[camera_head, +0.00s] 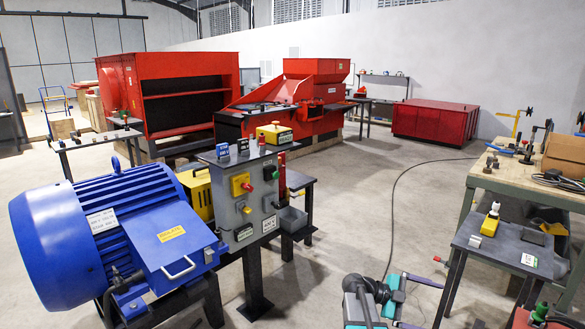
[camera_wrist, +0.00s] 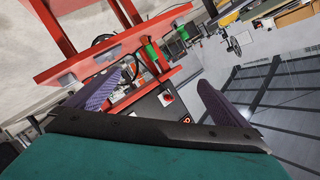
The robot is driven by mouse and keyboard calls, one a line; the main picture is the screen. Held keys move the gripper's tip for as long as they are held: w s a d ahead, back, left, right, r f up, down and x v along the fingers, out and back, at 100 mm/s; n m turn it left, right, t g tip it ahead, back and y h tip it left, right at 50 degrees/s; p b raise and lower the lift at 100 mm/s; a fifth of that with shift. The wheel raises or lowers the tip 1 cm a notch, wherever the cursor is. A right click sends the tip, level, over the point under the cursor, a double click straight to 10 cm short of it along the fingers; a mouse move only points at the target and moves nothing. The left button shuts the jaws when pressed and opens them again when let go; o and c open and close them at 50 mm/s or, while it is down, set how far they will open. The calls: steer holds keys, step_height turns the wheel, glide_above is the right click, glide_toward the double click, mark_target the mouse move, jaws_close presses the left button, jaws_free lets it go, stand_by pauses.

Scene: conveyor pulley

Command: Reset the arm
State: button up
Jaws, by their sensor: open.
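My gripper (camera_wrist: 165,82) shows in the wrist view. Its two ridged purple-grey fingers stand wide apart with nothing between them. Behind the gap, apart from the fingers as far as I can tell, are red metal framework (camera_wrist: 120,45), green cylindrical parts (camera_wrist: 152,52) and a dark box with a red knob (camera_wrist: 167,98).
A blue motor (camera_head: 110,235) and a grey control box (camera_head: 243,195) stand at left. A wooden-topped workbench (camera_head: 535,180) and a small dark table (camera_head: 507,243) with a yellow item (camera_head: 490,222) stand at right. A black cable (camera_head: 393,200) crosses the open floor between. Red machinery (camera_head: 175,95) stands behind.

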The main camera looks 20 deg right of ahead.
steer(key=s+a+f+n+t+y, duration=0.3)
steer(key=a+f+n, duration=0.9)
steer(key=a+f, duration=1.3)
steer(key=s+a+f+n+y, duration=0.3)
steer(key=s+a+f+n, duration=0.1)
steer(key=a+n, duration=0.3)
steer(key=s+a+f+n+y, duration=0.3)
steer(key=s+a+f+n, duration=0.1)
steer(key=a+n, duration=0.3)
steer(key=s+a+f+n+y, duration=0.4)
steer(key=s+a+f+n, duration=0.1)
steer(key=a, duration=0.5)
steer(key=shift+f+n, duration=0.8)
steer(key=shift+n, duration=0.1)
steer(key=shift+a, duration=0.1)
